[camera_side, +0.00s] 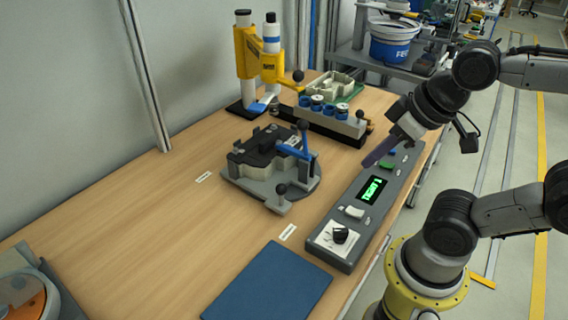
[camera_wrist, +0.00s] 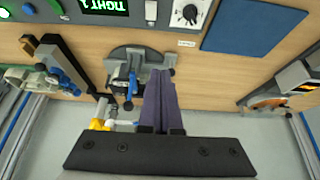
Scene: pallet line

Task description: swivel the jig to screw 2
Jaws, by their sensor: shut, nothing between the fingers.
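The jig (camera_side: 300,187) is a grey round plate on the bench. It carries a dark and light grey part, a blue clamp lever (camera_side: 293,152) and black ball knobs, one of them at the near edge (camera_side: 281,189). In the wrist view the jig (camera_wrist: 122,53) is partly hidden behind my fingers. My gripper (camera_side: 369,163) is shut and empty, its purple fingers above the control box, to the right of the jig and apart from it. The fingers also show in the wrist view (camera_wrist: 160,73). I cannot make out the screws.
The control box (camera_side: 340,248) has a green display (camera_side: 372,190) that seems to read "TIGHT 1", plus a knob and buttons. A yellow press (camera_side: 246,60) and a fixture with blue-collared parts (camera_side: 350,125) stand behind. A blue mat (camera_side: 268,287) lies in front.

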